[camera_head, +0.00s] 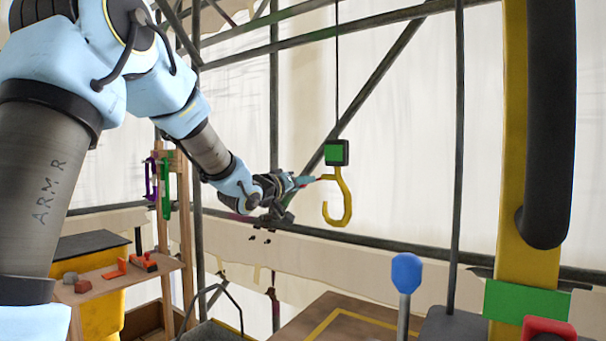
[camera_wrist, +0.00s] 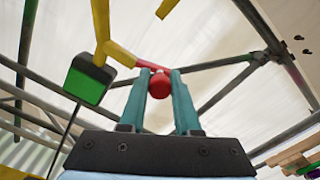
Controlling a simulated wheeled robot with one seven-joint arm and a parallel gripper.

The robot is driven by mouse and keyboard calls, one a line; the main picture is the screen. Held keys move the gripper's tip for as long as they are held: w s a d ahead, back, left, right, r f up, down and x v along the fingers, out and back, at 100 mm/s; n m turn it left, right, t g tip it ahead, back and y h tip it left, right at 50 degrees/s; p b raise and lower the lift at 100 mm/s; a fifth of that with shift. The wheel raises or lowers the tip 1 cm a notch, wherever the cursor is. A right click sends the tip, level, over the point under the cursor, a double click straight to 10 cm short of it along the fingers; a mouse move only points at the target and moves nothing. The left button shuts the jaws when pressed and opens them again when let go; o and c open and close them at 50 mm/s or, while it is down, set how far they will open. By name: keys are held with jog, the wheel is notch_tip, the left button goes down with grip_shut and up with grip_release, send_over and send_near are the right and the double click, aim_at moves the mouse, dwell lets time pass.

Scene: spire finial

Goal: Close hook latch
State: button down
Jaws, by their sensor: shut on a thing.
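A yellow hook (camera_head: 347,203) hangs under a green-faced block (camera_head: 337,152), its mouth facing left. In the wrist view the hook (camera_wrist: 101,25) is at the upper left, beside the block (camera_wrist: 87,82). A short red latch (camera_head: 328,177) sticks out leftward from the upper hook, roughly level and apart from the hook's lower tip. The latch ends in a red ball knob (camera_wrist: 159,86), between my teal fingertips in the wrist view. My gripper (camera_head: 304,181) is left of the hook and shut on this knob. The latch's pivot is not clear.
A thin cable (camera_head: 337,70) holds the block from above. Dark scaffold bars (camera_head: 370,85) cross behind the hook. A yellow post with a black handle (camera_head: 548,130) stands at right, near a blue-headed lever (camera_head: 406,273). A wooden shelf (camera_head: 115,278) with small parts is at lower left.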

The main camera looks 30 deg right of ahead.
jog(key=n, duration=0.1)
jog(key=n+p, duration=0.1)
jog(key=f+n, duration=0.1)
jog(key=n, duration=0.1)
jog(key=shift+s+d+p, duration=0.1)
jog(key=shift+s+p, duration=0.15)
jog(key=shift+p, duration=0.1)
jog(key=shift+s+d+f+n+p, duration=0.3)
jog(key=shift+s+n+p, duration=0.35)
jog(key=shift+n, duration=1.15)
jog(key=shift+s+d+f+n+p, duration=0.3)
jog(key=shift+n+p, duration=0.6)
jog(key=shift+n, duration=0.9)
jog(key=shift+s+d+f+n+p, duration=0.25)
jog(key=shift+s+n+p, duration=0.4)
jog(key=shift+n, duration=1.15)
jog(key=shift+w, duration=0.1)
jog(key=c, duration=0.6)
grip_release()
jog(key=b+v, duration=0.2)
jog(key=v, duration=0.9)
jog(key=shift+b, duration=0.35)
